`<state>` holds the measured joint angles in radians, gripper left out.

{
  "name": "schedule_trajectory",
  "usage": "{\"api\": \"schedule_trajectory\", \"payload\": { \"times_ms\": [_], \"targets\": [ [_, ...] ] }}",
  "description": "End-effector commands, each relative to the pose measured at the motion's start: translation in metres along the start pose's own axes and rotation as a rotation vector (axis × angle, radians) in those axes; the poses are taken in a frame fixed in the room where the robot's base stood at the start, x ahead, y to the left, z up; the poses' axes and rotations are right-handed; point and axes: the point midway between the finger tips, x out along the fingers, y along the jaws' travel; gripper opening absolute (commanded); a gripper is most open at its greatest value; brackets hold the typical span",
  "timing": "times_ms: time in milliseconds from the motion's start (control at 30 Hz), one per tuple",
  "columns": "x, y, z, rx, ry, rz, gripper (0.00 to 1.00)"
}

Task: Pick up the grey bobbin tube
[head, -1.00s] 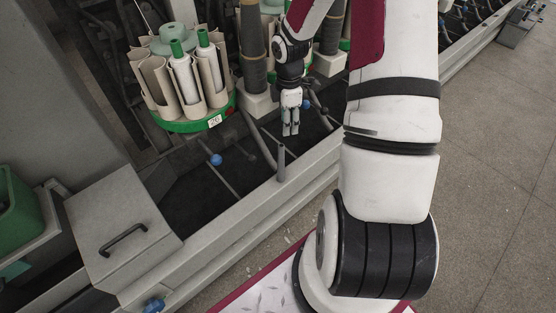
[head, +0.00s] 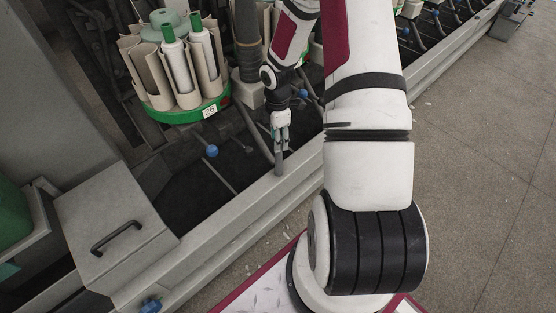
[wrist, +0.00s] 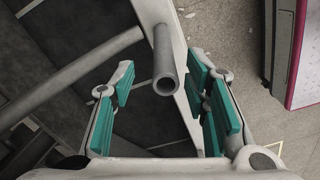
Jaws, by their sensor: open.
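The grey bobbin tube (head: 279,162) stands upright at the machine's front rail in the head view, its upper part hidden by my gripper (head: 280,122). In the wrist view the tube (wrist: 164,55) shows its round hollow end towards the camera. My gripper (wrist: 163,95) is open there, with green pads on both sides of the line to the tube. The tube's end appears in the gap between the pads, and nothing is seen gripped. I cannot tell how deep the tube sits between the fingers.
A green-based carousel (head: 185,113) with beige pockets and white, green-topped tubes stands left of my gripper. A dark grey column (head: 246,40) rises behind it. A blue knob (head: 212,151) is on a rod nearby. A grey lidded box (head: 117,235) is at lower left. Open floor (head: 465,170) lies right.

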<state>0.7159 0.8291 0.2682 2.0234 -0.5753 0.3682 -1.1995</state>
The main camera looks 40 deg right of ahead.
Motion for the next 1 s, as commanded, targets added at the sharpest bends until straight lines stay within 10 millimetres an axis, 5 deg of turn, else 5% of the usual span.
{"api": "schedule_trajectory", "payload": {
  "times_ms": [333, 633, 900, 1000],
  "targets": [
    [0.023, -0.001, 0.000, 0.000, 0.000, 0.000, 0.42],
    [0.063, -0.004, 0.001, -0.001, 0.000, -0.002, 0.42],
    [0.065, -0.004, 0.001, 0.000, -0.001, 0.001, 0.42],
    [0.065, -0.004, 0.001, 0.000, -0.001, 0.001, 0.21]
  ]
}}
